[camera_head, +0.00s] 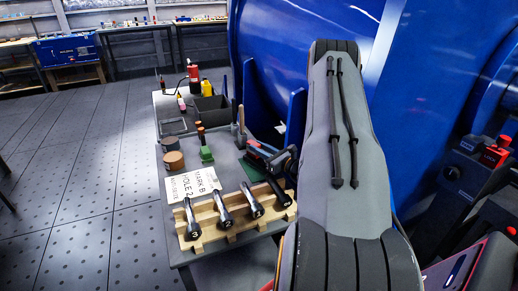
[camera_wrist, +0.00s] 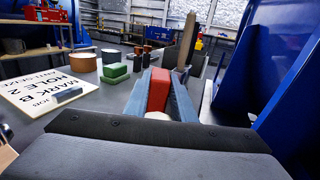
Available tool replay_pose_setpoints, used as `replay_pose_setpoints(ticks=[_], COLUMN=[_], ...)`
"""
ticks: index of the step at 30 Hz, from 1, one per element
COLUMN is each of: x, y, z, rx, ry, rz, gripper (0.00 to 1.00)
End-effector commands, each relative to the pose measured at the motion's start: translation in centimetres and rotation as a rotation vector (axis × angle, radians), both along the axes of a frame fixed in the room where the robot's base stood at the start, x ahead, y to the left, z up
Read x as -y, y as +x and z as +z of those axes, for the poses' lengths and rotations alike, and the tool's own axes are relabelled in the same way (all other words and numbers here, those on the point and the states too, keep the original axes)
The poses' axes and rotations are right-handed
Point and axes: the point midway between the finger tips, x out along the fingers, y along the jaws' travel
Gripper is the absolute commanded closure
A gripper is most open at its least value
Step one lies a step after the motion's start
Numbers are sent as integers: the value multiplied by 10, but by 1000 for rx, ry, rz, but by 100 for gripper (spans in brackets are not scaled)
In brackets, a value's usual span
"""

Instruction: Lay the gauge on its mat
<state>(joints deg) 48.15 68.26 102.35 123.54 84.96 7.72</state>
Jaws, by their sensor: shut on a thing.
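My gripper (camera_wrist: 158,92) is shut on a red piece (camera_wrist: 159,84), seen between its two grey fingers in the wrist view. I take this piece to be the gauge; most of it is hidden by the fingers. In the head view my gripper (camera_head: 272,160) is over the right side of the grey bench, partly hidden by my own arm. A dark green patch that looks like the mat (camera_head: 254,172) shows just below and left of it. I cannot tell whether the gauge touches it. I cannot make out the mat in the wrist view.
A wooden rack (camera_head: 236,231) with several black-handled tools stands at the bench's front. A white sign (camera_head: 190,184) reads MARK B, HOLE 2. A blue machine wall rises at right.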

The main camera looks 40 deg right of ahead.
Motion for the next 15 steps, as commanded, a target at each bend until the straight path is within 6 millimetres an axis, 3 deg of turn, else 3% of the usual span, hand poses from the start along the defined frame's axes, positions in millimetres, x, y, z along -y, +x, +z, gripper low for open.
replay_pose_setpoints(ticks=[1, 2, 5, 15], x=[1, 0, 0, 0], y=[0, 0, 0, 0], z=[0, -2, -1, 1], rx=[3, 0, 0, 0], ry=[-2, 0, 0, 0], rz=[0, 0, 0, 0], gripper=[100, 73, 58, 58])
